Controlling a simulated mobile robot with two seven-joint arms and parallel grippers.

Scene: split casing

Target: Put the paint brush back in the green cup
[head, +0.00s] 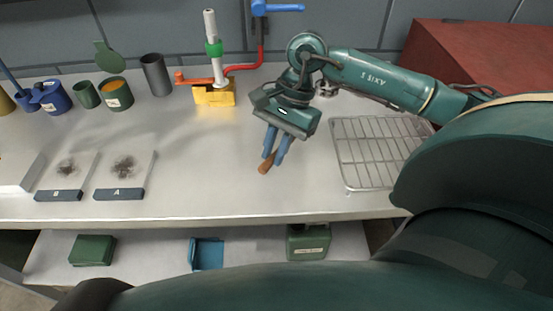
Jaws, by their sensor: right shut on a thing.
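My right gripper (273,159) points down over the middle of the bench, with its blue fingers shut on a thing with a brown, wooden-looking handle. This looks like the paint brush (265,167); its other end is hidden by the fingers and palm. I cannot tell whether its tip touches the bench. A small, dark green cup (87,95) stands at the back left and looks empty. A larger green pot (118,101) with orange contents and a raised lid stands just right of it. My left gripper is not in view.
A blue container (52,100) stands left of the green cup, a grey cup (156,76) right of the pot. A yellow-based stand (214,96) with red pipework is behind the gripper. Two plates, B (68,172) and A (125,170), lie front left; a wire rack (376,152) lies right.

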